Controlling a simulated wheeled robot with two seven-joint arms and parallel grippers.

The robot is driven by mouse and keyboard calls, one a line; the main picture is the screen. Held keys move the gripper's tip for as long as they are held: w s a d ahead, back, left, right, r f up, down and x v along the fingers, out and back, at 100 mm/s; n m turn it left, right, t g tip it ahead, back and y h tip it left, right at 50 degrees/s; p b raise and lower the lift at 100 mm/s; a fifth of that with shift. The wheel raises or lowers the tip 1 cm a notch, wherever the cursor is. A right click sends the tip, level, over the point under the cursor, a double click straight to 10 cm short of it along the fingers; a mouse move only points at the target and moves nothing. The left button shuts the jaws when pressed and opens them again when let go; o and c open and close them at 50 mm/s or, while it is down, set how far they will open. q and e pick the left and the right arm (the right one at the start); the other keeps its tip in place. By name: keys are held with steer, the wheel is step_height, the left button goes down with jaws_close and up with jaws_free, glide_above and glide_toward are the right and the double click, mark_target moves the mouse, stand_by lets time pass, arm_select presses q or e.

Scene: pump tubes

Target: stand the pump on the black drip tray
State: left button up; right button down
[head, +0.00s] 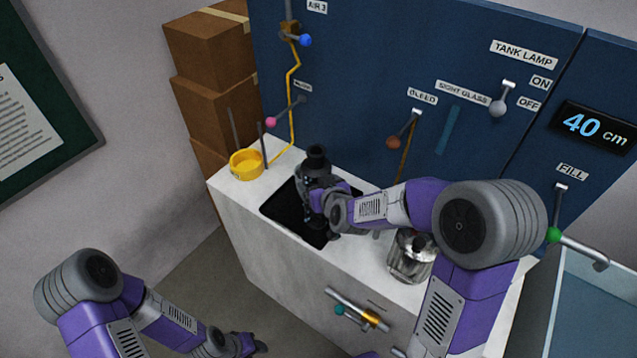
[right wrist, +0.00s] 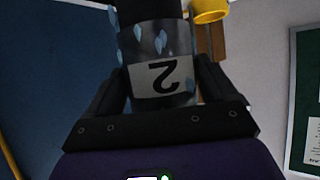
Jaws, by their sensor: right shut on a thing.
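The pump (head: 317,158) is a dark-topped upright cylinder in the head view, over the black drip tray (head: 283,208) on the white counter. My right gripper (head: 316,186) is shut around its body. My arm hides part of the pump and tray, and I cannot tell whether the pump's foot touches the tray. My left gripper (head: 250,346) is low beside the counter, too small to read.
A yellow round container (head: 246,163) stands at the counter's back left, near thin dark posts. A metal pot (head: 411,256) stands right of the tray. The blue panel (head: 375,60) behind carries levers, labels and a 40 cm display (head: 594,127). Cardboard boxes (head: 210,60) are stacked left.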

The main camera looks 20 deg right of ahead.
steer(key=shift+w+r, duration=0.15)
steer(key=shift+r, duration=0.15)
jaws_free()
steer(key=shift+s+f, duration=0.25)
steer(key=shift+f, duration=0.05)
steer(key=shift+r, duration=0.1)
steer(key=v, duration=1.2)
steer(key=shift+p, duration=0.3)
